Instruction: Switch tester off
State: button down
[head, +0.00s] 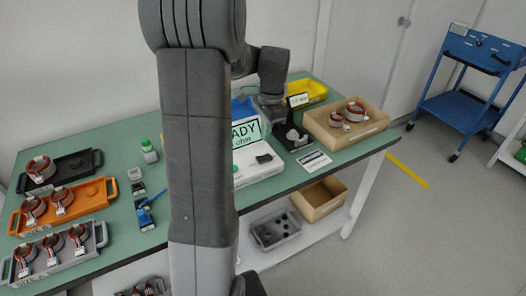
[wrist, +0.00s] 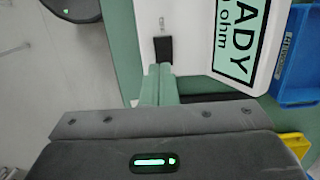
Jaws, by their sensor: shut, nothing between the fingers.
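The tester (head: 262,172) is a white box on the green bench, partly behind my arm in the head view. Its screen (head: 246,131) shows large "ADY" lettering and stands lit; in the wrist view the screen (wrist: 240,38) also reads "ohm". A black switch-like block (wrist: 163,48) sits on the tester's white face, with a small mark beside it. It shows in the head view as a dark piece (head: 264,158). My gripper (wrist: 158,76) is shut and empty, its fingertips close to the black block; whether they touch I cannot tell.
A wooden tray (head: 345,125) with red-brown stators stands right of the tester. A black stand (head: 291,136) is between them. A blue bin (wrist: 298,60) and a yellow bin (head: 308,92) are behind. Orange and grey racks (head: 66,207) of stators lie left.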

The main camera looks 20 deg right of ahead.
aim_at(265, 159)
jog(key=f, duration=0.5)
jog(key=a+f, duration=0.1)
jog(key=f, duration=0.1)
jog(key=shift+f, duration=0.25)
jog(key=shift+s+a+f, duration=0.15)
jog(key=shift+a+f, duration=0.05)
jog(key=shift+f, duration=0.15)
jog(key=shift+d, duration=0.75)
